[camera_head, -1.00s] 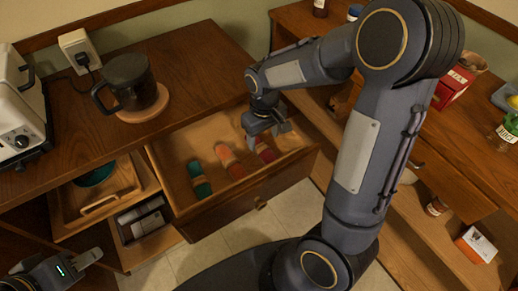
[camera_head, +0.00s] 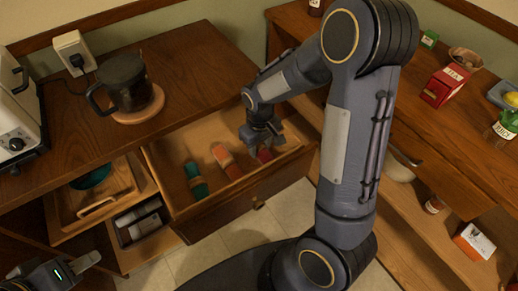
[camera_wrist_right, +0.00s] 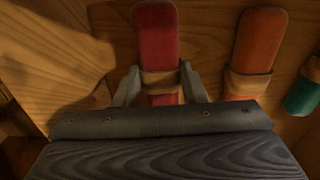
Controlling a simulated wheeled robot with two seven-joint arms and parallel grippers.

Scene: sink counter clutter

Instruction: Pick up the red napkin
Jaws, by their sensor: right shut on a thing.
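The red napkin (camera_head: 264,155) lies rolled in a tan band at the right end of the open drawer (camera_head: 225,213). It also shows in the right wrist view (camera_wrist_right: 156,38), lengthwise between two fingers. My right gripper (camera_head: 262,146) reaches down into the drawer and is shut on the red napkin around its banded part. The napkin appears still down at the drawer floor. My left gripper (camera_head: 88,262) is at the lower left, away from the napkins; its jaw opening is unclear.
An orange napkin (camera_head: 226,161) and a green napkin (camera_head: 195,180) lie beside the red one. The drawer walls stand close around my right gripper. A coffee pot (camera_head: 124,82) is on the counter behind. A red box (camera_head: 444,87) stands on the right counter.

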